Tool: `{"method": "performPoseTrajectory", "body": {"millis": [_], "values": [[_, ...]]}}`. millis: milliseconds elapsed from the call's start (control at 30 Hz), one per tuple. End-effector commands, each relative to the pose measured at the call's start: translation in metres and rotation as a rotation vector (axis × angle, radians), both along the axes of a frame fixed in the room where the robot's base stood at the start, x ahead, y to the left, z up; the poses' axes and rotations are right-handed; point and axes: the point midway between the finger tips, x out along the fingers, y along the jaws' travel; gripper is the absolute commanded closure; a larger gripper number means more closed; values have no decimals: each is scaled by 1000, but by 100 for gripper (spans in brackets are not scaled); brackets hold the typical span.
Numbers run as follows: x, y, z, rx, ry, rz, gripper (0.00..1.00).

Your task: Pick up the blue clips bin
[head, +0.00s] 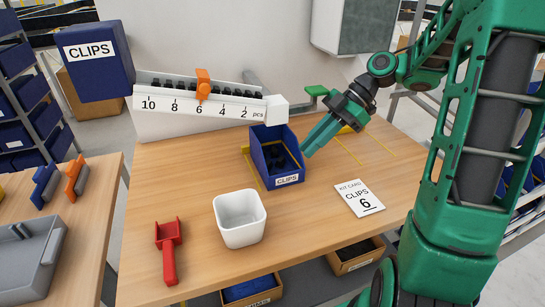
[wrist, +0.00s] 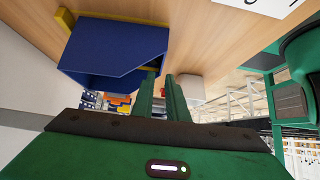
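The blue clips bin (head: 270,183) stands upright on the wooden table, with a CLIPS label on its front and dark clips inside. Its blue walls also show in the wrist view (wrist: 115,45). My gripper (head: 306,152) points down and left at the bin's right side, with its green fingers close to the right wall. In the wrist view my gripper (wrist: 161,78) shows a narrow gap between its two fingers, with nothing seen held. I cannot tell whether a finger touches the bin.
A white empty container (head: 240,232) and a red scoop (head: 168,250) are in front. The kit card (head: 360,197), reading CLIPS 6, lies to the right. A numbered white counting rack (head: 190,122) with an orange slider (head: 203,84) stands behind. A larger blue CLIPS box (head: 100,75) sits at its left end.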

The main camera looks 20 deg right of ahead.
Motion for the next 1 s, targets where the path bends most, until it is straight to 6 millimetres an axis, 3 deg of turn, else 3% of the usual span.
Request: {"method": "performPoseTrajectory", "body": {"millis": [233, 533, 800, 1000], "values": [[-1, 27, -25, 2, 2, 2, 87], [-3, 41, -42, 0, 3, 0, 87], [-4, 64, -69, -1, 4, -1, 87], [-4, 69, -74, -2, 1, -1, 87]]}}
